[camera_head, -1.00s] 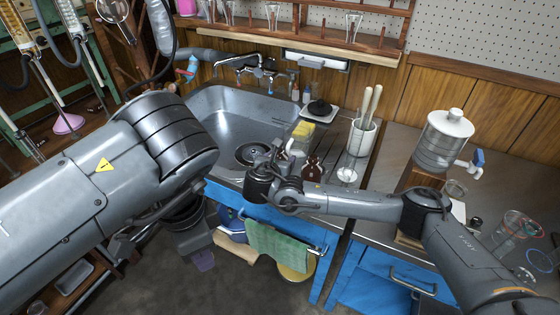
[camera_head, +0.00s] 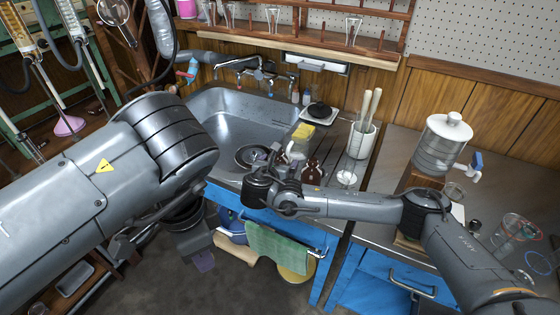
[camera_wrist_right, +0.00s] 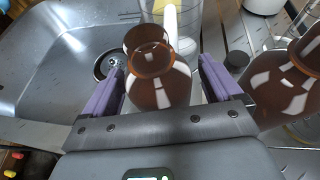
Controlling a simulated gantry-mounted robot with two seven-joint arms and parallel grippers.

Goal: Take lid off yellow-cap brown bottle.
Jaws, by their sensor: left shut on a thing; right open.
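A brown bottle (camera_wrist_right: 160,85) stands between the fingers of my right gripper (camera_wrist_right: 160,80) in the right wrist view. The fingers are open, with gaps on both sides. Its brown neck shows and I see no yellow cap on it. A second brown bottle (camera_wrist_right: 285,85) stands to the right, outside the fingers; a brown bottle also shows beside my right gripper in the head view (camera_head: 312,173).
The steel sink (camera_head: 222,120) lies behind and left of the bottles. A clear glass vessel (camera_wrist_right: 190,25) stands just behind the bottle. A yellow sponge (camera_head: 303,131), a white utensil pot (camera_head: 362,138) and a small white dish (camera_head: 347,177) are close by. A green towel (camera_head: 275,250) hangs in front.

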